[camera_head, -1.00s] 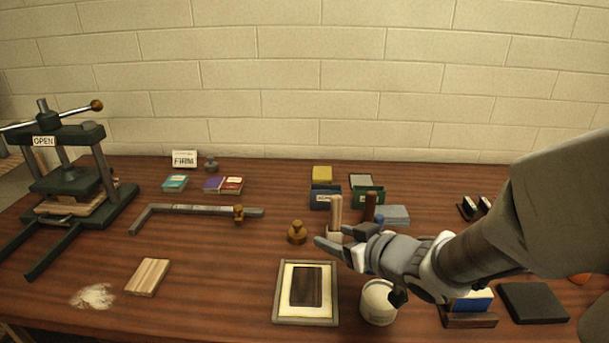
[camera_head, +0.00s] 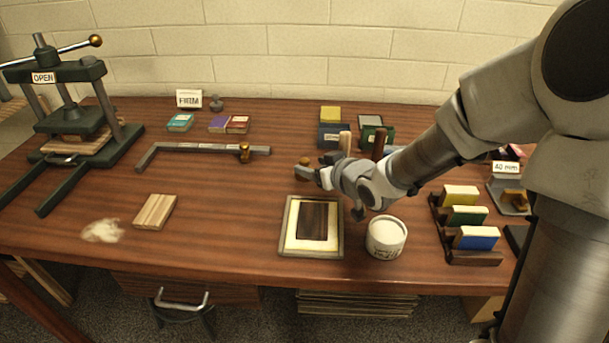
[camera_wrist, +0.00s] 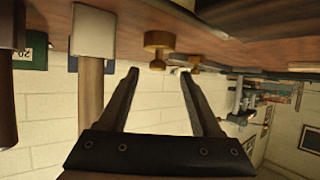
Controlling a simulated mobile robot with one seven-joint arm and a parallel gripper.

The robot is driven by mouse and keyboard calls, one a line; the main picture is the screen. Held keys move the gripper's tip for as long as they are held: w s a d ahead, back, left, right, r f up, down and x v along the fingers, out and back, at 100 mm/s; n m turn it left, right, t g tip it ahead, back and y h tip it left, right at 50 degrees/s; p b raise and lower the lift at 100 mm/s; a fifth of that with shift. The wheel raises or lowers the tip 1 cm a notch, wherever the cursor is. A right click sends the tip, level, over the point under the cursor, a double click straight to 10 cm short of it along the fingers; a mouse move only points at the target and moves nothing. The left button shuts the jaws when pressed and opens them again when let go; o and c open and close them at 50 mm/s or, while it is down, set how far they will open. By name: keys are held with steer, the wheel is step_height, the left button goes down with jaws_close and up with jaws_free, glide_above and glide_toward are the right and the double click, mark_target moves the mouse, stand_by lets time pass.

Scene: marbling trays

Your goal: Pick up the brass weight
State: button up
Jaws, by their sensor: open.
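The brass weight (camera_head: 304,161) stands on the brown table, left of the two wooden-handled tools. In the head view my gripper (camera_head: 312,168) is right beside it and hides most of it. In the wrist view, which is upside down, the brass weight (camera_wrist: 158,41) is a round knobbed piece just beyond the two fingertips and roughly centred between them. My gripper (camera_wrist: 160,74) is open, with nothing between its fingers. I cannot tell exactly how far the fingertips are from the weight.
A pale wooden handle (camera_head: 345,143) and a dark one (camera_head: 379,145) stand upright close to my gripper. A framed tray (camera_head: 288,243) and white tub (camera_head: 385,240) are in front.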

mark_target(306, 162)
steer(key=b+x, duration=0.2)
steer(key=x, duration=0.3)
steer(key=shift+w+f, duration=0.1)
steer(key=shift+w, duration=0.25)
jaws_close()
stand_by(1.2)
